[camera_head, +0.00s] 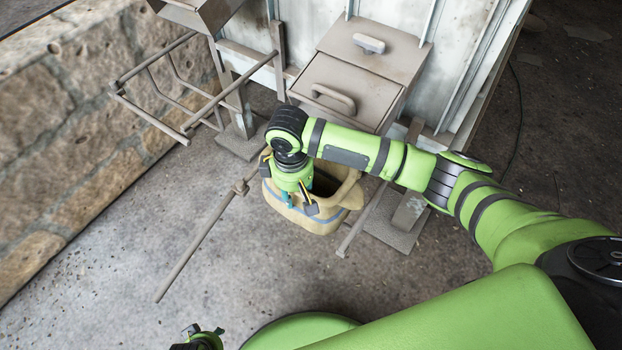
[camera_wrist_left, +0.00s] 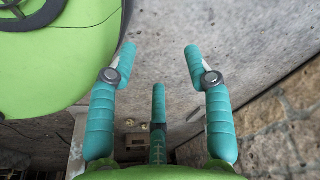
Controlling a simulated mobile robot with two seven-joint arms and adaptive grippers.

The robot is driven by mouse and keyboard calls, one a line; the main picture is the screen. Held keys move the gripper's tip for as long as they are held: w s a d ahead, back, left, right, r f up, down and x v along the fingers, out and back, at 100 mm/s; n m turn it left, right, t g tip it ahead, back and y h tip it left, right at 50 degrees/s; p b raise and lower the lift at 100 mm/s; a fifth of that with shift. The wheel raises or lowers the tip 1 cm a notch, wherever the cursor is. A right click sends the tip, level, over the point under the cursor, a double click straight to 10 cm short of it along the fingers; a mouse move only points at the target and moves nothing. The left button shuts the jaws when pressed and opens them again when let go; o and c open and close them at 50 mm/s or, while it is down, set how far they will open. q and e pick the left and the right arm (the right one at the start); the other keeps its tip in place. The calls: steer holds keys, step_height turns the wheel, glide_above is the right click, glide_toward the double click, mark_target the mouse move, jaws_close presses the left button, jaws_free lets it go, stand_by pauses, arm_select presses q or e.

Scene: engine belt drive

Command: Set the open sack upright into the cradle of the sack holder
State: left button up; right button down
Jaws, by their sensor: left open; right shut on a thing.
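The open sack (camera_head: 335,212) is tan with a blue stripe. It looks roughly upright, its dark mouth facing up, low in front of the metal cabinet; whether it touches the floor is unclear. My right gripper (camera_head: 297,205) reaches down and is shut on the sack's near left rim; the arm hides part of the mouth. A brown metal frame with two rails and a front crossbar (camera_head: 150,118), left of the sack, looks like the sack holder's cradle. My left gripper (camera_head: 205,341) barely shows at the bottom edge; in the left wrist view (camera_wrist_left: 162,70) it is open and empty.
A long thin rod (camera_head: 205,245) with a knob slants just left of the sack. Another bar (camera_head: 362,215) and a floor plate (camera_head: 392,222) are right of it. The metal cabinet (camera_head: 345,85) stands behind. A stone wall (camera_head: 70,130) bounds the left. Floor in front is clear.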

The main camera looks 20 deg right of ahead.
arm_select(q)
steer(key=r, duration=0.1)
steer(key=w+r+b, duration=0.1)
steer(key=r, duration=0.1)
steer(key=shift+w+d, duration=0.15)
steer(key=shift+w, duration=0.1)
arm_select(e)
steer(key=w+d+f, duration=0.1)
steer(key=w+d, duration=0.2)
steer(key=d, duration=0.1)
steer(key=shift+w+d+f, duration=0.2)
steer(key=shift+w+d, duration=0.2)
arm_select(q)
steer(key=shift+f, duration=0.1)
arm_select(e)
steer(key=c, duration=0.9)
jaws_free()
steer(key=shift+f, duration=0.15)
